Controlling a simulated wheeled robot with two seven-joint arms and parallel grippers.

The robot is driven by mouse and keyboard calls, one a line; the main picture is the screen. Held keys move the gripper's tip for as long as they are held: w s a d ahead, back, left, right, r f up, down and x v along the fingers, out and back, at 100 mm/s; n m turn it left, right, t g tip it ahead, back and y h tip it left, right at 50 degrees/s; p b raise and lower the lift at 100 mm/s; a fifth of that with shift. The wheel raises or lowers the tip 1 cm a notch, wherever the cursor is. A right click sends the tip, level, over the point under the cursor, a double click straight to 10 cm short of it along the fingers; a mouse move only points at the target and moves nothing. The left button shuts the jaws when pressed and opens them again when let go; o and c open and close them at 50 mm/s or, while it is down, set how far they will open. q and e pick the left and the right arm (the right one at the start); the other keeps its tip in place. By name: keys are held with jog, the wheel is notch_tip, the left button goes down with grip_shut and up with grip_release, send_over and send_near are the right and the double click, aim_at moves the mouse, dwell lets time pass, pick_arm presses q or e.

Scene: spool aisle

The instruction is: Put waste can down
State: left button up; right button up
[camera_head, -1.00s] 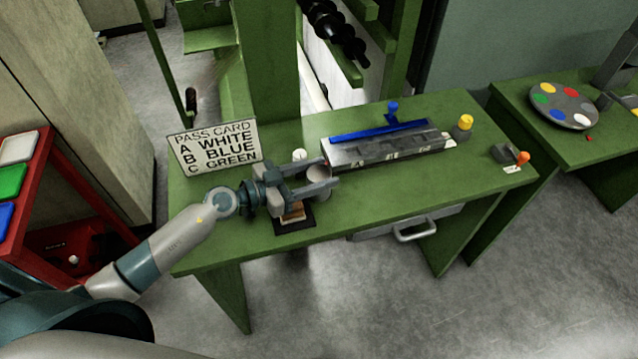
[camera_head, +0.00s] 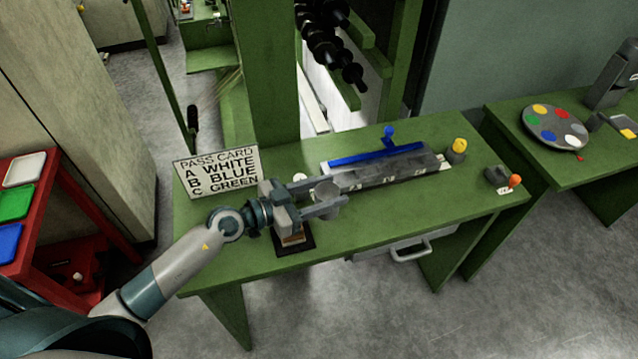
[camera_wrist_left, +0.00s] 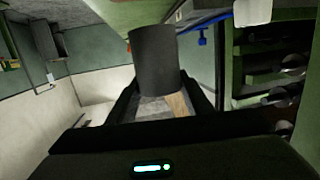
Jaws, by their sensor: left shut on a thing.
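The waste can is a small grey cylinder (camera_head: 327,188) between the fingers of my left gripper (camera_head: 330,197), over the green desk (camera_head: 380,212), just in front of the left end of the grey slotted rack (camera_head: 385,172). In the left wrist view it is a dark can (camera_wrist_left: 154,62) held between the two black fingers. My left gripper is shut on it. I cannot tell whether the can's base touches the desk. My right gripper is not in view.
A pass card sign (camera_head: 217,172) stands at the desk's left. A small dark-framed block (camera_head: 293,240) lies below the gripper. A yellow-topped knob (camera_head: 458,148) and an orange-knobbed lever (camera_head: 513,181) are at the right. The desk's front right is clear.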

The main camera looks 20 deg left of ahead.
pick_arm(q)
jog(key=s+d+r+p, duration=0.1)
jog(key=s+d+r, duration=0.4)
jog(key=d, duration=0.1)
jog(key=shift+d, duration=0.35)
jog(key=shift+w, duration=0.1)
jog(key=s+a+m+g+h+b, duration=0.1)
jog(key=a+m+g+b, duration=0.1)
jog(key=a+b, duration=0.5)
jog(key=a+f, duration=0.1)
jog(key=a, duration=0.4)
jog(key=shift+s+a+h+b, duration=0.4)
